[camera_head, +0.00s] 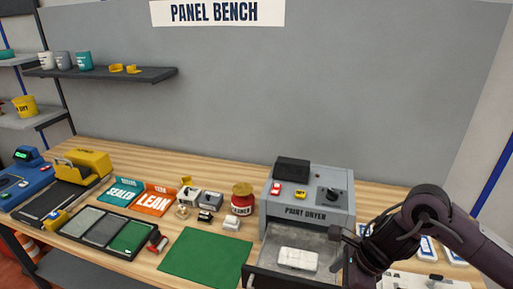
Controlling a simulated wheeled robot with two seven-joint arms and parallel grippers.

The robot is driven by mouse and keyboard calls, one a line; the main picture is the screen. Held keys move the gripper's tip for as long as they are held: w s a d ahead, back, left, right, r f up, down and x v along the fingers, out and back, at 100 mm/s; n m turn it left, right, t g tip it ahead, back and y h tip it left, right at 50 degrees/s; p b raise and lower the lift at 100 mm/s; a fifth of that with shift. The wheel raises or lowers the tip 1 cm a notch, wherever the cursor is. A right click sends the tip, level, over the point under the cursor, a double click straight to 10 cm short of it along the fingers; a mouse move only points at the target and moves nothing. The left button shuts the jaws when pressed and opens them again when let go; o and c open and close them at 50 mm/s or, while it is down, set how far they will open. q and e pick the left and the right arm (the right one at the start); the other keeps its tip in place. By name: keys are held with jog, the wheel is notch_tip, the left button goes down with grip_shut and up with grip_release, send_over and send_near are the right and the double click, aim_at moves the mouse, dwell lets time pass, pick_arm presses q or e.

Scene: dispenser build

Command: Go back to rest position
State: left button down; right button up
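My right arm comes in from the right, and its dark gripper (346,236) is over the right side of the open drawer of the grey paint dryer (308,212). The fingers are small and dark against the wrist, so whether they are open or shut is unclear. I see nothing held in them. A white rounded part (298,259) lies in the drawer (318,240), to the left of and below the gripper, apart from it. My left gripper is not in view.
A green mat (206,257) lies left of the drawer. A red-and-yellow primer jar (242,198), small parts, teal and orange trays (155,200), and a sectioned dark tray (104,229) stand further left. Blue-and-white cards (426,248) lie behind my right arm. A wall shelf (105,75) holds cups.

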jog(key=a+r+m+t+y, duration=0.1)
jog(key=a+m+t+y, duration=0.35)
jog(key=a+m, duration=1.15)
jog(key=s+d+f+m+g+h, duration=0.1)
jog(key=s+d+f+m+h, duration=0.4)
jog(key=m, duration=0.6)
jog(key=s+d+m+g+h, duration=0.1)
jog(key=s+d+m, duration=0.3)
jog(key=d+m, duration=0.5)
jog(key=s+d+f+m+g+h, duration=0.1)
jog(key=s+d+f+m+h, duration=0.25)
jog(key=m, duration=0.95)
notch_tip(320, 180, down, 27)
jog(key=s, duration=0.2)
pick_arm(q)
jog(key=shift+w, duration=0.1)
pick_arm(e)
jog(key=s+d+f+g, duration=0.1)
jog(key=s+d+f, duration=0.1)
jog(key=s+f, duration=0.8)
jog(key=s+d+f+g, duration=0.1)
jog(key=s+f, duration=0.9)
jog(key=shift+s+d+n+y, duration=0.15)
jog(key=shift+d+n+y, duration=0.15)
jog(key=shift+d+n, duration=0.1)
